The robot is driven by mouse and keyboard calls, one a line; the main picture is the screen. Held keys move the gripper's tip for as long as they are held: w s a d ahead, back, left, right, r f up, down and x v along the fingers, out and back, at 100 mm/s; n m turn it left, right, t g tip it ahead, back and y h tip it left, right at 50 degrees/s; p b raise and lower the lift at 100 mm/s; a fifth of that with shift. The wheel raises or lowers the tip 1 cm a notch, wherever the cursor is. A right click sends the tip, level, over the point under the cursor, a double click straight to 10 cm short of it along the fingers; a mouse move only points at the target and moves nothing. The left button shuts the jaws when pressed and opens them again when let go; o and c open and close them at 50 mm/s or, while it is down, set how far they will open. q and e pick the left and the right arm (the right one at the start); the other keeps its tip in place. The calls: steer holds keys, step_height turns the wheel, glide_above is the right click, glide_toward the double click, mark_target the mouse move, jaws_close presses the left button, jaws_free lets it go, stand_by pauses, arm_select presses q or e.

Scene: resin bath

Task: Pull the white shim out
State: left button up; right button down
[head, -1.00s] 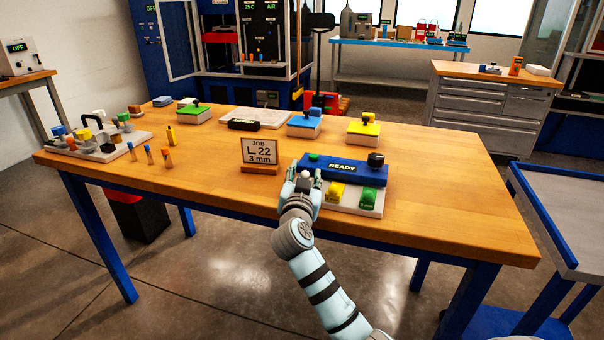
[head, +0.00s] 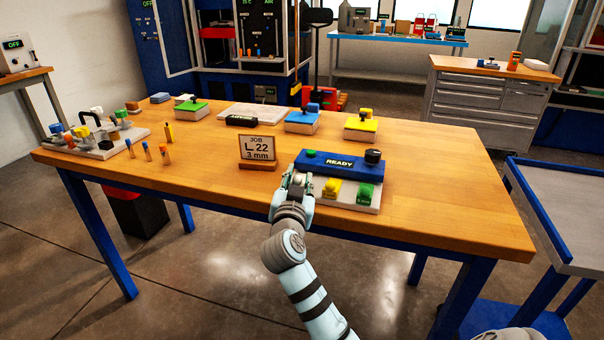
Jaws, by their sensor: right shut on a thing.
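The white shim (head: 299,179) shows only as a small pale piece between the fingers of my right gripper (head: 297,183). The gripper is shut on it at the front left of the blue READY block (head: 338,163); the fingers hide most of the shim. I cannot tell whether the shim still touches the block. A yellow shim (head: 331,189) and a green shim (head: 365,193) sit side by side to the right, on the pale base (head: 351,206) in front of the block. My left gripper is not in view.
The JOB sign (head: 257,149) reading "L 22, 3 mm" stands close to the left of the gripper. Green (head: 192,110), blue (head: 302,122) and yellow (head: 361,129) topped blocks stand farther back. The wooden table (head: 220,200) is bare at the front left.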

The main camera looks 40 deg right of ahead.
steer(key=c, duration=1.5)
jaws_free()
steer(key=shift+w+a, duration=0.1)
steer(key=shift+w, duration=0.05)
steer(key=shift+o, duration=0.2)
steer(key=v, duration=0.7)
steer(key=shift+s+a, duration=0.15)
steer(key=shift+s, duration=0.1)
